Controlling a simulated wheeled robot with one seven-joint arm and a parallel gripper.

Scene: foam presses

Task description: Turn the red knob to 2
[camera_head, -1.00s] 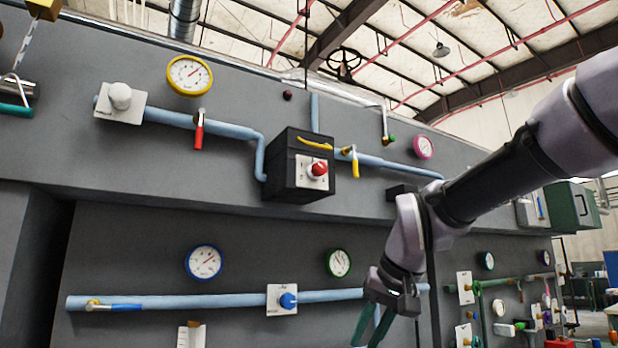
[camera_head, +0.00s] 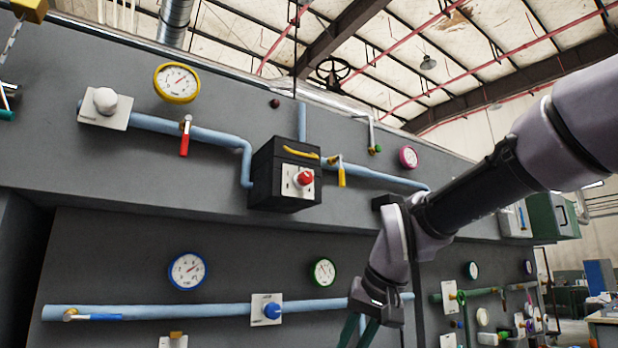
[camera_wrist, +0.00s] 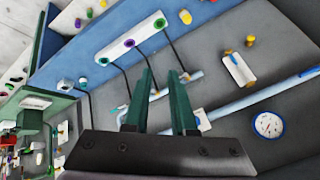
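The red knob (camera_head: 304,178) sits on a white plate on the front of a black box (camera_head: 272,180) in the upper row of blue pipes. Its marks are too small to read. My gripper (camera_head: 358,330) hangs lower and to the right of the knob in the head view, well apart from it, with its green fingers partly cut off by the bottom edge. In the wrist view, the two green fingers (camera_wrist: 162,95) stand apart with nothing between them. I cannot make out the red knob in the wrist view.
A yellow-handled valve (camera_head: 341,172) is just right of the box, and a red-handled valve (camera_head: 185,140) is to its left. A blue knob (camera_head: 267,310) sits on the lower pipe, left of my gripper. A blue-rimmed gauge (camera_head: 187,270) is on the lower panel.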

